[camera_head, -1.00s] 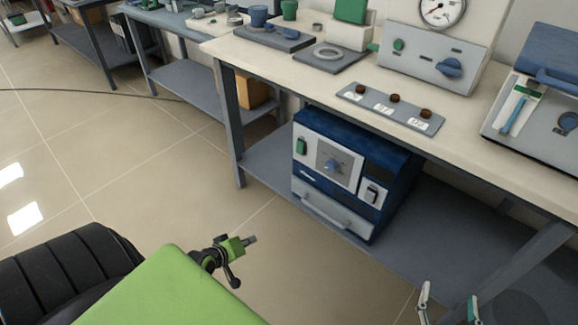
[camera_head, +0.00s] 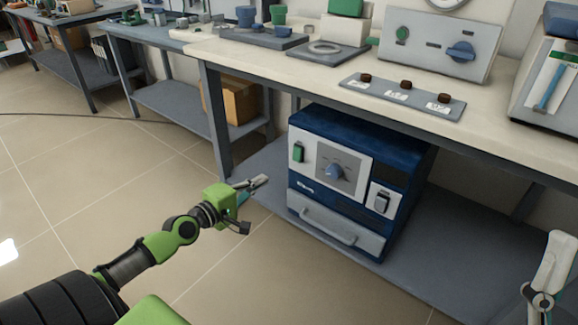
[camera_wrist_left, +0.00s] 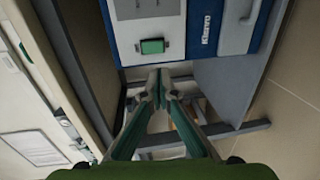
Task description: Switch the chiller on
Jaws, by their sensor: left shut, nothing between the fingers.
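The chiller (camera_head: 345,205) is a blue box with a pale front, standing on the shelf under the bench.
The bench top (camera_head: 500,155) overhangs the chiller, with a bench leg (camera_head: 215,120) to its left. A drawer handle (camera_head: 328,229) sticks out low on the chiller front. The floor (camera_head: 240,275) in front is clear. A cardboard box (camera_head: 240,100) sits on another shelf behind.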

